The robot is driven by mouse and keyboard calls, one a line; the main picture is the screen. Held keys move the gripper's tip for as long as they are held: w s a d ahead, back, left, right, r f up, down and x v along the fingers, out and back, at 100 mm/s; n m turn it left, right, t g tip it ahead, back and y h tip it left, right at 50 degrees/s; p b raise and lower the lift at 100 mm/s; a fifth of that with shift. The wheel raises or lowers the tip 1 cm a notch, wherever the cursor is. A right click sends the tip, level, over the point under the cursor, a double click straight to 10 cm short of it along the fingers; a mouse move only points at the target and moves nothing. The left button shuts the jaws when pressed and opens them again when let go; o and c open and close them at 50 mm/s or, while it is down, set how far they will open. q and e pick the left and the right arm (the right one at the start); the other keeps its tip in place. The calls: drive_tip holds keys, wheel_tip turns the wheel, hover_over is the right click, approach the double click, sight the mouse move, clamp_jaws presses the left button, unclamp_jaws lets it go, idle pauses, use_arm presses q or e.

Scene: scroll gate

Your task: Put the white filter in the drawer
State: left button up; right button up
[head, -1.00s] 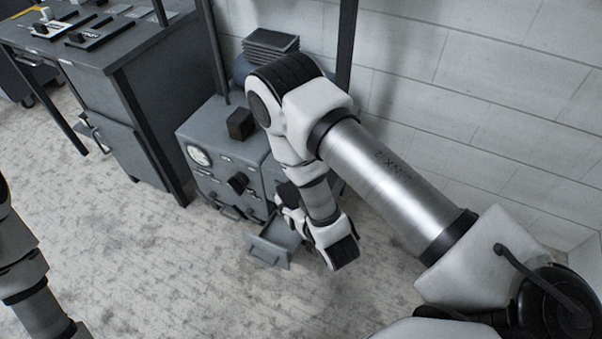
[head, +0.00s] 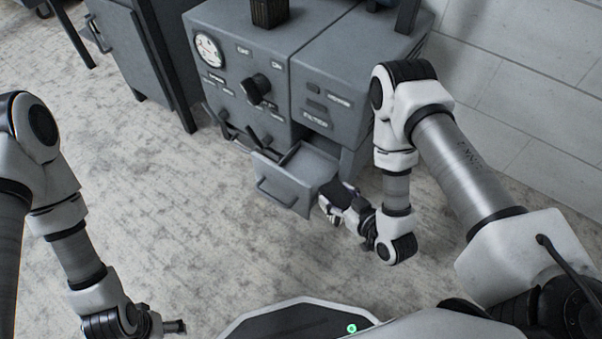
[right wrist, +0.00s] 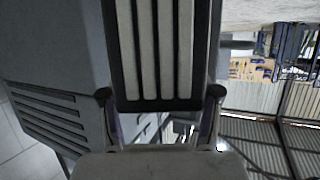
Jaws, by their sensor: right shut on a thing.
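The white filter (right wrist: 160,50), with pale pleats in a black frame, fills the upper middle of the right wrist view. My right gripper (right wrist: 160,95) is shut on it, one finger at each side. In the head view, my right gripper (head: 345,208) is beside the right front corner of the drawer, with the dark-edged filter (head: 336,193) small and partly hidden at its tip. The drawer (head: 283,190) is pulled out from the grey cabinet and its visible inside looks empty. My left gripper (head: 165,326) is low at the left, away from the cabinet; its opening is unclear.
The grey cabinet (head: 245,100) has a gauge (head: 208,50), a black knob (head: 256,88) and handles on its front. A dark block (head: 269,12) stands on top. The floor before the drawer is clear.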

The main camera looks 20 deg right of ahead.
drive_tip(key=b+x, duration=0.2)
drive_tip(key=x, duration=0.3)
drive_tip(key=r+b+x, duration=0.1)
drive_tip(key=b+x, duration=0.2)
drive_tip(key=x, duration=0.2)
drive_tip(key=w+r+b+x, duration=0.1)
drive_tip(key=b+x, duration=0.2)
drive_tip(key=x, duration=0.3)
drive_tip(key=shift+w+r, duration=0.1)
drive_tip(key=shift+r, duration=0.3)
drive_tip(key=shift+f, duration=0.15)
drive_tip(key=o, duration=1.3)
drive_tip(key=shift+c, duration=0.2)
